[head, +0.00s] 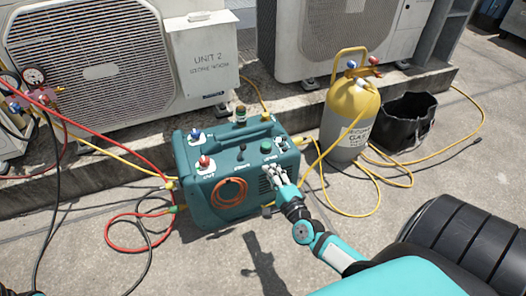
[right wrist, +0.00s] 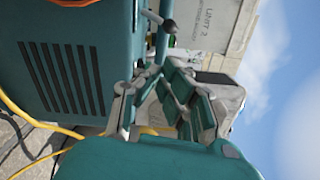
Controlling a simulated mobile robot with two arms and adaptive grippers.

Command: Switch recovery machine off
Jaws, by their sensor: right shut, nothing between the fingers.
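The recovery machine (head: 190,158) is a teal box on the ground in the middle of the head view. Its top panel has a blue knob (head: 195,134), a red knob (head: 204,161), a small black control (head: 240,153), a green button (head: 266,146) and a small pale switch (head: 282,143) near the right edge. My right gripper (head: 271,171) is shut and empty at the panel's front right edge, below the green button. Whether it touches the machine I cannot tell. The right wrist view shows the gripper (right wrist: 167,88) beside the machine's vented side (right wrist: 68,80).
Red (head: 110,232), yellow and black hoses lie around the machine. Condenser units (head: 90,60) stand behind on a concrete ledge. Bare ground lies in front.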

